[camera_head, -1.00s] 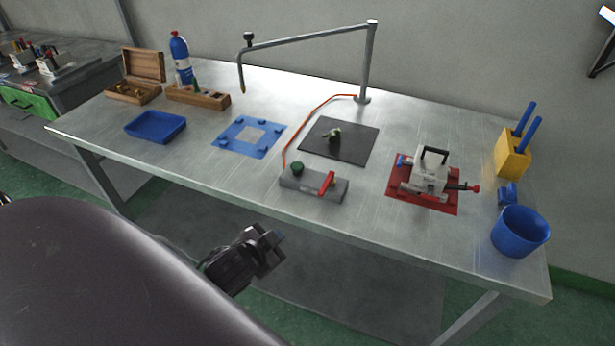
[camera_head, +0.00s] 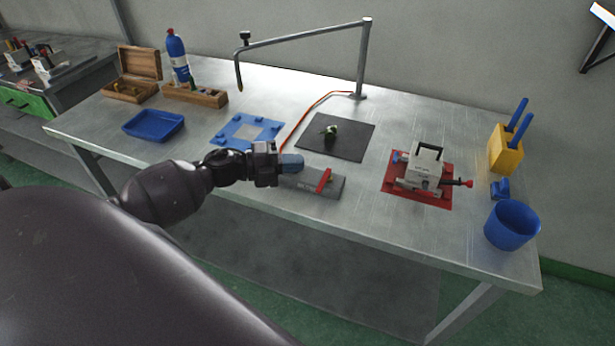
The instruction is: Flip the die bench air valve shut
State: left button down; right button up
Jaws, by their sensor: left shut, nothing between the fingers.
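The air valve is a grey block (camera_head: 312,190) near the front edge of the bench, with a red lever (camera_head: 324,180) on its right part. The lever lies across the block, angled toward the front. Whether the fingertips touch the block cannot be told. My right gripper is not in view.
An orange hose (camera_head: 305,115) runs from the block to the lamp-like arm post (camera_head: 362,60). A black mat (camera_head: 350,138) lies behind, a blue plate (camera_head: 232,124) to the left. A red mat (camera_head: 432,198) with a metal die (camera_head: 424,172) and a blue cup (camera_head: 511,226) stand right.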

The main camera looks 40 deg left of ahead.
pick_arm(q)
jog(key=s+a+m+g, duration=0.2)
jog(key=a+m+g, duration=0.5)
jog(key=a+g, duration=0.2)
jog(key=shift+r+m+g+y, duration=0.3)
jog(key=shift+r, duration=0.15)
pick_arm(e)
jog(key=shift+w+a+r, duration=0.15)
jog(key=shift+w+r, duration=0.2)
pick_arm(q)
jog(key=p, duration=0.1)
send_near(324, 182)
jog(key=f, duration=0.1)
jog(key=d+f, duration=0.1)
jog(key=f, duration=0.2)
jog(key=shift+s+d+f, duration=0.25)
jog(key=shift+s+d, duration=0.05)
jog(key=shift+s, duration=0.05)
jog(key=shift+w+d+r+p, duration=0.1)
jog(key=shift+d+p, duration=0.1)
jog(key=shift+d, duration=0.35)
jog(key=shift+w+d+p, duration=0.15)
jog(key=shift+d+p, duration=0.05)
jog(key=shift+d, duration=0.35)
jog(key=shift+w+d, duration=0.15)
jog(key=shift+d, duration=0.5)
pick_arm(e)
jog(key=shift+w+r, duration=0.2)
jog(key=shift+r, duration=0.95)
